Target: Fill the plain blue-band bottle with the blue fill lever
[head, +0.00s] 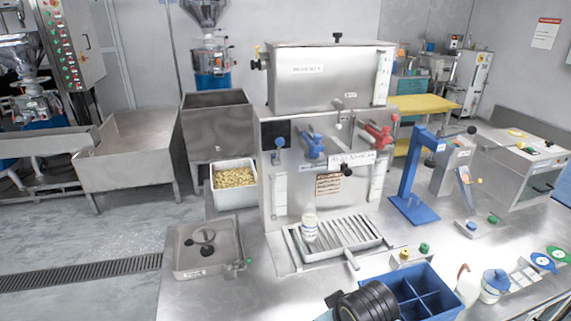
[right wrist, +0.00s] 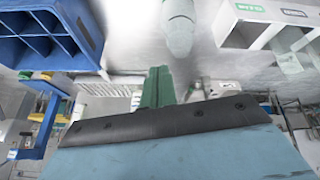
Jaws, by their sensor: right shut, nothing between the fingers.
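A small white bottle (head: 310,228) with a bluish band stands upright on the slatted drip tray (head: 375,249) at the front of the steel filling machine (head: 275,125). A blue valve (head: 313,147) is on the machine front above the bottle. A blue-knobbed lever (head: 279,143) is just left of it, and a red valve (head: 378,134) is to the right. My right gripper (right wrist: 157,86) shows its green fingers closed together and empty in the right wrist view. Neither gripper's fingertips show in the head view.
A blue divided crate (head: 440,305) is at the front; it also shows in the right wrist view (right wrist: 62,45). A white bottle (head: 467,286) and a blue-lidded jar (head: 495,284) stand right of it. A blue stand (head: 408,180) is right of the machine.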

